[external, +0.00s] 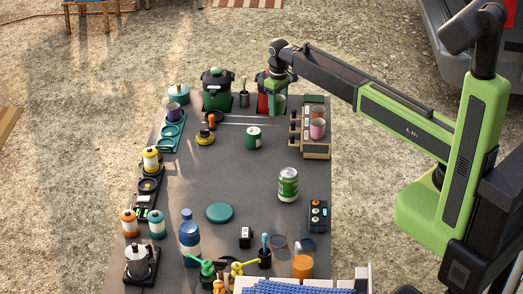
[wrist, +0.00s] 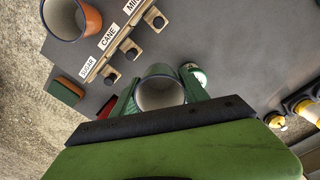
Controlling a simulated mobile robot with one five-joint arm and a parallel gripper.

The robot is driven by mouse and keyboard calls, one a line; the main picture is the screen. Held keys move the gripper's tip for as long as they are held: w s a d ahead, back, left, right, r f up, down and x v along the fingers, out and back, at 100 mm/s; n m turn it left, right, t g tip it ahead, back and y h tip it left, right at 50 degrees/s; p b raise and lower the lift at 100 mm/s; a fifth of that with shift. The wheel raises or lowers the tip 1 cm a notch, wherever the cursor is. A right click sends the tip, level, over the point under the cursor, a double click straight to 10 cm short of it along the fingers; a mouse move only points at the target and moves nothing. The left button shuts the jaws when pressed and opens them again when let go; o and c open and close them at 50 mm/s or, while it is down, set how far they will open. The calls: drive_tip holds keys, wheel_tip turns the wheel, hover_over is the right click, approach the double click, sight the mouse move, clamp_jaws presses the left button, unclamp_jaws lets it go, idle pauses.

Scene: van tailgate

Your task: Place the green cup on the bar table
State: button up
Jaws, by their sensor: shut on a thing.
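The green cup (external: 279,105) is between the fingers of my gripper (external: 280,88), near the far edge of the dark grey table (external: 230,175) in the external view. In the wrist view the cup (wrist: 160,88) faces the camera with its pale, empty inside and dark rim. The green fingers of my gripper (wrist: 160,105) are shut on it from both sides. The cup's underside is hidden, so I cannot tell whether it touches the table.
A wooden rack (external: 316,150) with orange and pink cups stands just right of my gripper. A green tin (external: 253,138) stands nearer. The table's middle has clear room.

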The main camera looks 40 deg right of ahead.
drive_tip(key=s+a+f+n+b, duration=0.1)
drive_tip(key=a+f+n+b, duration=0.15)
drive_tip(key=a, duration=1.15)
drive_tip(key=b, duration=0.6)
hover_over(222, 169)
drive_tip(key=shift+m, duration=0.35)
drive_tip(key=f, duration=0.7)
drive_tip(key=shift+w+d+f, duration=0.1)
drive_tip(key=shift+d, duration=0.2)
drive_tip(key=shift+a, duration=0.15)
wheel_tip(222, 169, down, 4)
drive_tip(key=b, duration=0.4)
drive_tip(key=shift+f+b, duration=0.15)
drive_tip(key=shift+b, duration=0.2)
drive_tip(key=shift+r, duration=0.25)
drive_tip(key=shift+f, duration=0.2)
drive_tip(key=o, duration=1.4)
drive_tip(key=shift+r, duration=0.1)
